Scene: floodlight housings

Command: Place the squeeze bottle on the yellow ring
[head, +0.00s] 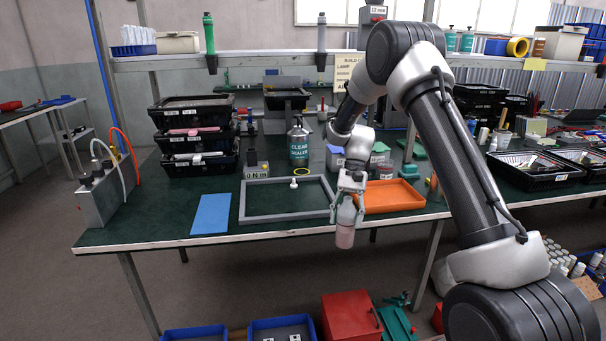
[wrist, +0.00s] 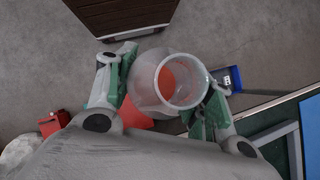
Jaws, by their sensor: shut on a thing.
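My gripper (head: 347,196) is shut on a clear bottle with pink contents (head: 345,236), which I take to be the squeeze bottle. It hangs roughly upright in front of the workbench's front edge, over the floor. In the wrist view the bottle's round, clear top (wrist: 184,82) sits between the two green-padded fingers (wrist: 165,88), with red showing inside. A thin yellow ring (head: 302,171) lies on the green bench top, behind the grey frame and just in front of the dark "CLEAR SEALER" bottle (head: 298,145). The gripper is to the right of the ring and nearer the camera.
A grey rectangular frame (head: 243,205) with a small white piece (head: 294,183) lies between the bench edge and the ring. An orange tray (head: 392,197) is at right, a blue mat (head: 211,214) at left. Black stacked trays (head: 195,137) stand behind. An overhead shelf (head: 250,60) spans the bench.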

